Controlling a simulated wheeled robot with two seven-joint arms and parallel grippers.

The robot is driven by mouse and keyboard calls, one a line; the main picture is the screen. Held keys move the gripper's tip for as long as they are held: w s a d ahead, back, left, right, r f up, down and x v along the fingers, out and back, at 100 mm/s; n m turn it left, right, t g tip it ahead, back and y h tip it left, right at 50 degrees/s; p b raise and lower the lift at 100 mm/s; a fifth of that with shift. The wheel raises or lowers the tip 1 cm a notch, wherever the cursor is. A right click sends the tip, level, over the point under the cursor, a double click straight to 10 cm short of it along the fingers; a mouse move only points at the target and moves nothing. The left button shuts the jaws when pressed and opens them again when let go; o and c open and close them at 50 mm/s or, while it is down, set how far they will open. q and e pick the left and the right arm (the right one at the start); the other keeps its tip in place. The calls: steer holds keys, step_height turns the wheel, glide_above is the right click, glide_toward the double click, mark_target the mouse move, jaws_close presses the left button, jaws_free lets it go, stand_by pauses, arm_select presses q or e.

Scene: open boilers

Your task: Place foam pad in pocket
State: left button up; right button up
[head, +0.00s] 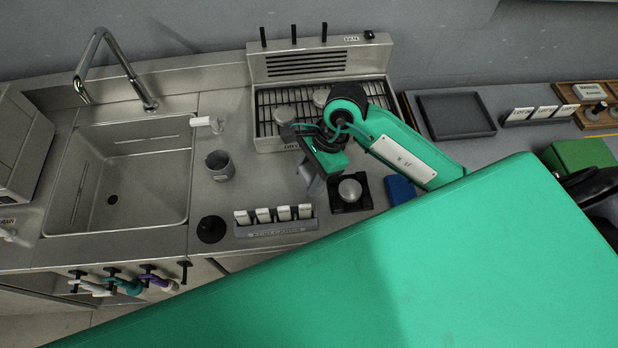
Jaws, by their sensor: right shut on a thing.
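My right gripper (316,180) reaches down over the counter, in front of the grated drying rack and just left of a black square holder (337,207). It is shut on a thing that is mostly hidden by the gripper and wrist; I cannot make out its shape. A round silver piece (350,190) sits in the holder. A blue block (400,189) lies right of the holder, partly behind my right arm. I cannot tell for sure which thing is the foam pad or which recess is the pocket. My left gripper is not in view.
A labelled rack of white-topped pieces (275,230) stands at the counter's front, with a black disc (211,229) and a grey cup (220,165) to its left. The drying rack (262,105) is behind, the sink (120,195) at left. A dark empty tray (456,116) lies at right.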

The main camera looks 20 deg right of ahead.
mark_target(304, 193)
step_height(304, 193, down, 3)
steer(key=shift+f+p, duration=0.1)
steer(key=shift+p, duration=0.3)
steer(key=shift+f, duration=0.1)
steer(key=shift+f+b, duration=0.25)
steer(key=shift+b, duration=0.05)
steer(key=o, duration=1)
steer(key=shift+r, duration=0.15)
